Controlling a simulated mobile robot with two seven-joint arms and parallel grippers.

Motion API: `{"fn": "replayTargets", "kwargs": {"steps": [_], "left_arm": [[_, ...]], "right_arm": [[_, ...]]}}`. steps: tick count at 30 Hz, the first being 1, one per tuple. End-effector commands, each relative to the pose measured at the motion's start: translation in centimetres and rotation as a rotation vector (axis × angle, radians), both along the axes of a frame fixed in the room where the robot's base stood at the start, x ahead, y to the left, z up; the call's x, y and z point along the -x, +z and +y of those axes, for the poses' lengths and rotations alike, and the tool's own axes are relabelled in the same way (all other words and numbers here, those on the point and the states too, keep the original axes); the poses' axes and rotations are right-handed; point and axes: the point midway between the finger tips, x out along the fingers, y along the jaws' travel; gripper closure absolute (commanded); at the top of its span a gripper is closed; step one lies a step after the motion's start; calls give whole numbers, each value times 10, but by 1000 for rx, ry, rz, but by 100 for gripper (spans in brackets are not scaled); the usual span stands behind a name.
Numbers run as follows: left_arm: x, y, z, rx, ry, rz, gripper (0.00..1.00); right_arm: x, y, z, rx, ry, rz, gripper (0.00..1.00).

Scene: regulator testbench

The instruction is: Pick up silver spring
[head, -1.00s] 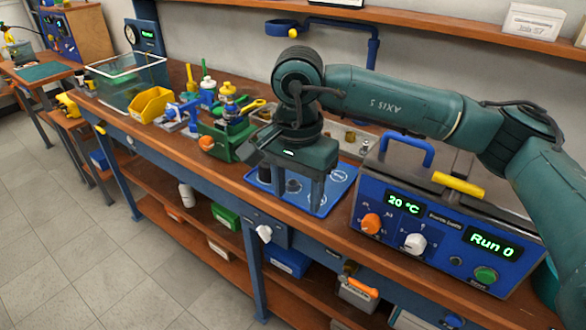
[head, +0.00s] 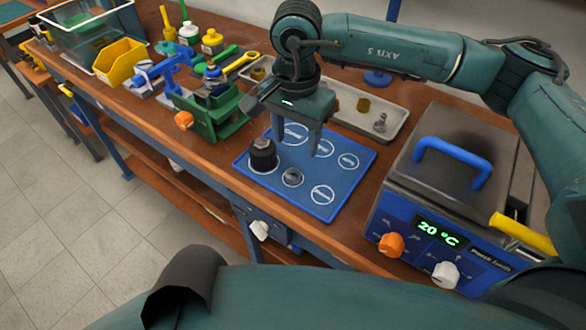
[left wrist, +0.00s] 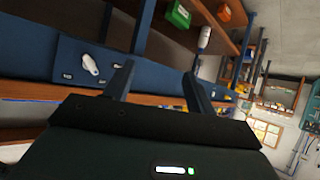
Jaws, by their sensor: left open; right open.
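No silver spring can be told for certain. A small silvery-grey part (head: 380,122) lies at the right end of the pale tray (head: 345,127), too small to make out. A round grey part (head: 292,177) sits in a marked circle on the blue mat (head: 265,196), beside a black cylinder (head: 262,155). My right gripper (head: 296,147) points down over the mat's back part, fingers apart and empty, behind the grey part. My left gripper (left wrist: 157,70) is open and empty in the left wrist view, facing the bench's blue front.
A green vise (head: 212,118) and yellow bin (head: 122,62) stand left of the mat. A blue-fronted bath (head: 440,190) with a blue handle stands close on the right. A brass part (head: 363,104) lies in the tray. The mat's front right is clear.

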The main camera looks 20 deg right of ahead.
Motion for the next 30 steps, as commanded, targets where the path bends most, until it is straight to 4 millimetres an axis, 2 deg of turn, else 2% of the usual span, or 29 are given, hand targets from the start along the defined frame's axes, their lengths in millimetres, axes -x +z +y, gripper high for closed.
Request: {"fn": "replayTargets", "kwargs": {"steps": [3,11,15,19,28,30], "left_arm": [[2,-1,2,-5,3,10,44],[3,-1,5,-12,5,22,44],[2,6,7,-17,10,24,44],[1,4,8,-20,16,29,44],[2,-1,9,-21,20,40,44],[2,-1,9,-21,20,40,44]], "right_arm": [[0,-18,0,0,-1,1,48],[1,-38,1,1,0,2,48],[3,-59,3,0,0,4,48],[3,-76,3,1,0,1,48],[2,-82,4,-1,0,-2,48],[2,-82,3,-1,0,-2,53]]}}
